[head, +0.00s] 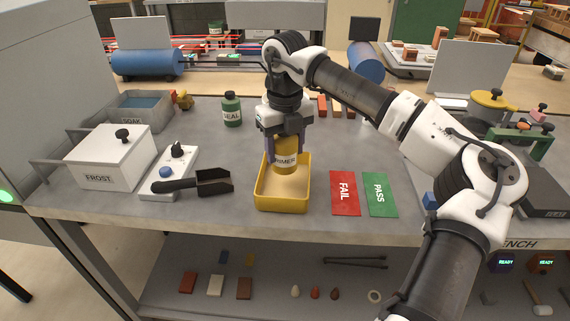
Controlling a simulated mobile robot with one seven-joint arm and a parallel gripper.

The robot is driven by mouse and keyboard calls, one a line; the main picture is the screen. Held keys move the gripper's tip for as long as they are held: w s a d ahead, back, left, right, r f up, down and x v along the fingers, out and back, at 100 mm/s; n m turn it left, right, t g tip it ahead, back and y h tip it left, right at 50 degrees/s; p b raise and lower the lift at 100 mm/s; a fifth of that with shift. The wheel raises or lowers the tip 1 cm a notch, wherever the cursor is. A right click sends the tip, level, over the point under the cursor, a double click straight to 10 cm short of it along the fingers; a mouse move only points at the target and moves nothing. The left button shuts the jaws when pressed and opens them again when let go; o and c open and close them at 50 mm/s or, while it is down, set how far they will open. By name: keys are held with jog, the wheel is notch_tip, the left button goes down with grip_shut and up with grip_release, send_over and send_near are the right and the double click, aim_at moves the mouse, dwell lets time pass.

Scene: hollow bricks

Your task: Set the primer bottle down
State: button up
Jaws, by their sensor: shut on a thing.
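The primer bottle (285,158) is a yellow-brown bottle with a pale label reading "PRIMER" in part. My gripper (284,143) points down and is shut on its upper part. The bottle is upright, in front of or over the back part of a yellow tray (282,206). I cannot tell whether its base touches the tray floor. The gripper hides the bottle's top.
A green SEAL bottle (231,110) stands behind left. Red FAIL (344,193) and green PASS (380,194) cards lie right of the tray. Small bricks (323,106) stand behind my gripper.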

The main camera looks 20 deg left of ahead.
aim_at(285, 166)
jog(key=shift+f+p, duration=0.3)
jog(key=shift+f, duration=2.4)
jog(key=shift+f, duration=0.2)
jog(key=o, duration=1.1)
jog(key=shift+o, duration=0.2)
jog(key=shift+r, duration=0.1)
